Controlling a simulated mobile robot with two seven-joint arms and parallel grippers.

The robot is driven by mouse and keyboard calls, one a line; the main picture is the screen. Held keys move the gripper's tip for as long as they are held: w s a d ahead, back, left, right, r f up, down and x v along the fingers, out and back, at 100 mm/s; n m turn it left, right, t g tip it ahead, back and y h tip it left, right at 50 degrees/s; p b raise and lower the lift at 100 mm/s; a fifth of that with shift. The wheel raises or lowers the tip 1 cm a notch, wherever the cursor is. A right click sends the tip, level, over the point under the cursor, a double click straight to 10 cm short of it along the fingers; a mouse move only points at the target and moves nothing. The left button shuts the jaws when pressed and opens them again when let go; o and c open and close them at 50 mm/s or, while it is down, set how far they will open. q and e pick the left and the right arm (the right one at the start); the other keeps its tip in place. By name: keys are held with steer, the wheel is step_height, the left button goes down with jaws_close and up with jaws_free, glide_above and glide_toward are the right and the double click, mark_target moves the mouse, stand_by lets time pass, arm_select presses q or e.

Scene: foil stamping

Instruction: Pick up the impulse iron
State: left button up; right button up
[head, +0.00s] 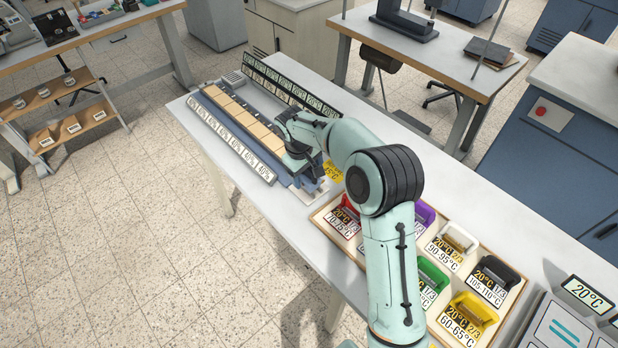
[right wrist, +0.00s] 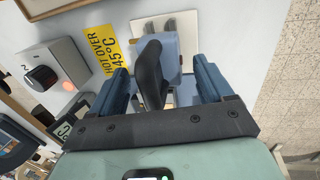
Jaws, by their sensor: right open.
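The impulse iron shows in the right wrist view as a dark upright handle (right wrist: 152,75) on a pale blue body (right wrist: 160,33). My right gripper (right wrist: 160,68) is open, with one blue finger on each side of the handle. Gaps show between the fingers and the handle, so it is not gripped. In the head view my right gripper (head: 296,160) is at the right end of the long row of tan blocks, and my arm hides most of the iron there. My left gripper is in neither view.
A yellow "HOT OVER 45°C" label (right wrist: 100,52) lies beside the iron, near a grey box with a dark knob (right wrist: 55,70). The labelled block rack (head: 238,150) is left of my gripper. A wooden tray (head: 322,216) of coloured labelled holders is to the right.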

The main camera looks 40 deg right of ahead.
steer(key=shift+f, duration=0.2)
steer(key=shift+r, duration=0.1)
jaws_close()
